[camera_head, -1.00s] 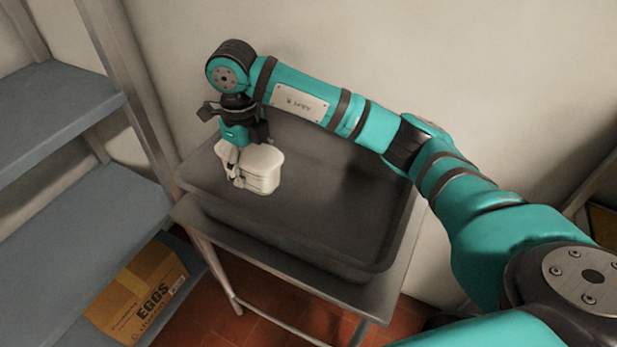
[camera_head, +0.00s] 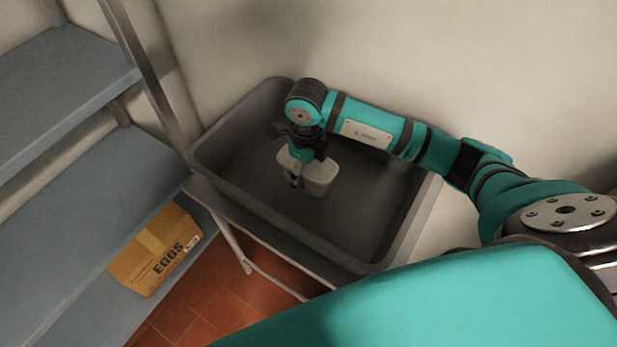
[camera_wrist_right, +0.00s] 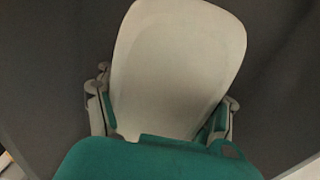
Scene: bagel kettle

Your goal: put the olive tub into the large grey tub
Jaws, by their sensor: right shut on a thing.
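The large grey tub (camera_head: 375,255) is a dark, wide, open tub on a stand against the wall. My right gripper (camera_head: 298,178) is inside its outline in the head view, pointing down, shut on a small tub with a pale top (camera_head: 318,177). In the right wrist view the pale lid (camera_wrist_right: 178,65) fills the middle, with the gripper's fingers on both sides of it. The held tub looks whitish to grey-green and is roughly upright. It appears low inside the large grey tub; whether it touches the floor of that tub I cannot tell. My left gripper is not in view.
Blue-grey shelves (camera_head: 110,190) stand at the left, with a metal post (camera_head: 150,85) close to the grey tub's left corner. A cardboard egg box (camera_head: 155,250) lies on a lower shelf. The wall is right behind the grey tub.

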